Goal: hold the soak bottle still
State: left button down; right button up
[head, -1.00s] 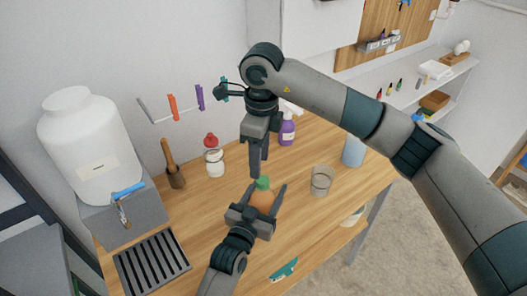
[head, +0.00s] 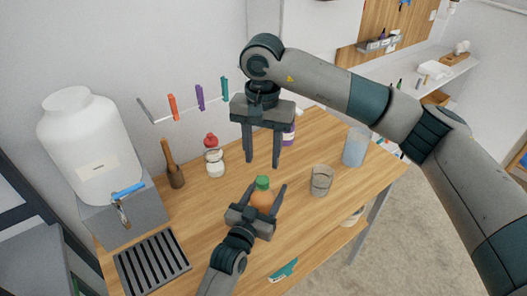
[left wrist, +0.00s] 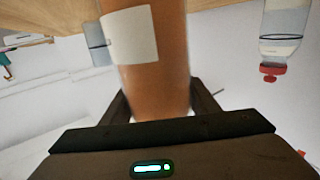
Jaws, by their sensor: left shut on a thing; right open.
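The soak bottle (head: 263,200) has an amber-orange body and a green cap, and stands upright over the wooden table. My left gripper (head: 265,190) is shut on its body, one finger on each side. In the left wrist view the bottle (left wrist: 155,85) rises between the fingers, with a pale label on its side; its cap is out of that view. My right gripper (head: 263,162) is open and empty, pointing down above and behind the cap, apart from it.
On the wooden table (head: 210,215) stand a clear glass (head: 321,181), a blue translucent container (head: 355,147), a red-capped bottle (head: 214,163), a purple spray bottle (head: 289,136) and a wooden-handled tool in a holder (head: 173,168). A white tank (head: 92,150) and a slatted drain (head: 152,264) are at left.

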aim_at(264, 180)
jog(key=n, duration=0.6)
jog(key=shift+d+r, duration=0.15)
jog(key=shift+r, duration=0.15)
jog(key=shift+f, duration=0.15)
jog(key=shift+f, duration=3.9)
grip_shut()
